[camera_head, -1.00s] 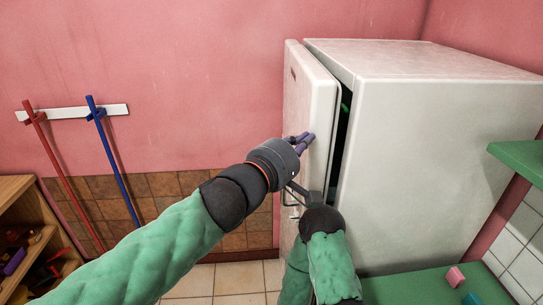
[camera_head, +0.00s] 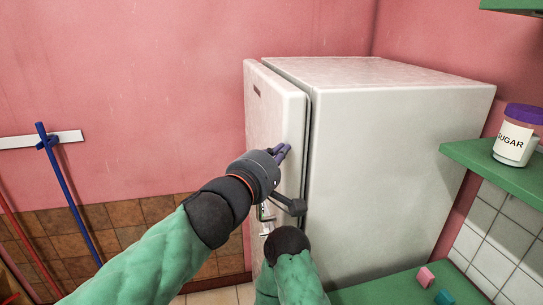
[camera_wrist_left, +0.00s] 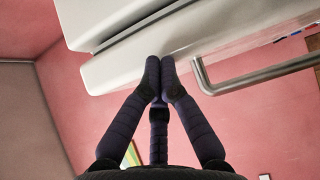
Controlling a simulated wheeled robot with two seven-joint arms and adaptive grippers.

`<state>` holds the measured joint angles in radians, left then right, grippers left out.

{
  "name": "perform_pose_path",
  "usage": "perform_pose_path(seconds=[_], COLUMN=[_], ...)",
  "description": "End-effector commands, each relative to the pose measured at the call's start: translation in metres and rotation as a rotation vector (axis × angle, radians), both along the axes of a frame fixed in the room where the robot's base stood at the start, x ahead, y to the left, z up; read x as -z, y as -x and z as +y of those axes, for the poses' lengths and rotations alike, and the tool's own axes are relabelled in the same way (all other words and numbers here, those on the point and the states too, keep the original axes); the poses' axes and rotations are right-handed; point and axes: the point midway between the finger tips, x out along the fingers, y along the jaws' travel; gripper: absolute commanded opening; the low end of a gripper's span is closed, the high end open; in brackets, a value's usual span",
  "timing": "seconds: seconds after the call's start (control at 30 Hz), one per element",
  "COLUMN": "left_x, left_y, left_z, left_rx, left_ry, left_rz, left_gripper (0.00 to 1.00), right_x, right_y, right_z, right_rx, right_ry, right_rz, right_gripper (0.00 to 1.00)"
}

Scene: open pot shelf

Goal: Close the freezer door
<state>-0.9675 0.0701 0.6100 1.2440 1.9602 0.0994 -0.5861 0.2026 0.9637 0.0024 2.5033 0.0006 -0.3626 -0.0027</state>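The white freezer (camera_head: 390,150) stands against the pink wall. Its door (camera_head: 272,105) is nearly shut, with a narrow dark gap along its right edge. My left gripper (camera_head: 283,152) is at the door's outer face near that edge. In the left wrist view its fingertips (camera_wrist_left: 160,68) are together and empty, at the white door (camera_wrist_left: 125,70); whether they touch it is unclear. A metal bar handle (camera_wrist_left: 250,78) is to their right. My right gripper (camera_head: 291,206) is low by the door edge, mostly hidden behind my left arm and its own wrist.
A sugar jar (camera_head: 514,140) stands on a green shelf (camera_head: 480,160). A blue pole (camera_head: 68,190) hangs on the left wall.

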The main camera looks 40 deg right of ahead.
Motion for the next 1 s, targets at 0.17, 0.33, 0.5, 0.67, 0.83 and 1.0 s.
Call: perform_pose_path(seconds=[0.17,0.33,0.5,0.67,0.83,1.0], left_x=[-0.003,-0.002,-0.003,-0.002,-0.002,-0.002], left_y=[0.011,0.017,0.025,0.035,0.044,0.052], left_z=[0.001,0.02,0.044,0.067,0.092,0.11], left_rx=[0.021,0.016,0.01,0.006,0.002,0.0], left_ry=[0.006,0.006,0.007,0.007,0.008,0.009], left_rz=[-0.008,-0.006,-0.004,-0.004,-0.002,-0.001], left_gripper=[0.0,0.0,0.0,0.0,0.0,0.0], right_x=[0.0,0.0,0.0,0.0,0.0,0.0], right_y=[0.0,0.0,0.0,0.0,0.0,0.0], right_z=[0.0,0.0,0.0,0.0,0.0,0.0], right_rx=[0.0,0.0,0.0,0.0,0.0,0.0], right_ry=[0.0,0.0,0.0,0.0,0.0,0.0], right_rz=[0.0,0.0,0.0,0.0,0.0,0.0], right_gripper=[0.5,0.5,0.5,0.5,0.5,0.5])
